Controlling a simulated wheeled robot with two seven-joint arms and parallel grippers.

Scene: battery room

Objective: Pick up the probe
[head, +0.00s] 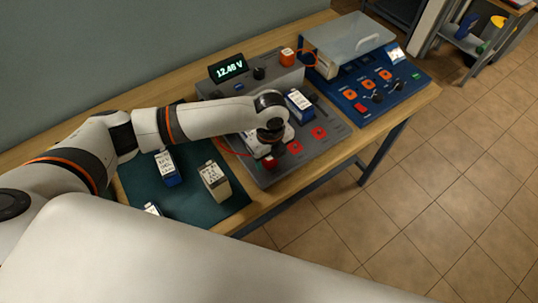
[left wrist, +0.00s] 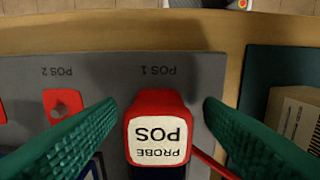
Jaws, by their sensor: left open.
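The probe (left wrist: 157,130) is red with a white label reading PROBE POS. In the left wrist view it stands between the two green fingers of my left gripper (left wrist: 160,105), with a visible gap on each side. The gripper is open and holds nothing. In the head view the red probe (head: 270,162) shows just below my left gripper (head: 264,148), at the front left edge of the grey test panel (head: 270,181). My arm hides part of that area. A red lead runs from the probe. My right gripper is not in view.
A dark green mat (head: 195,205) with several batteries lies left of the panel. A blue-and-white battery (head: 299,104) sits on the panel. A meter (head: 228,68) reads 12.46 V. A blue console (head: 400,88) with a clear cover (head: 347,45) stands right. Red POS 2 marker (left wrist: 62,104) is near.

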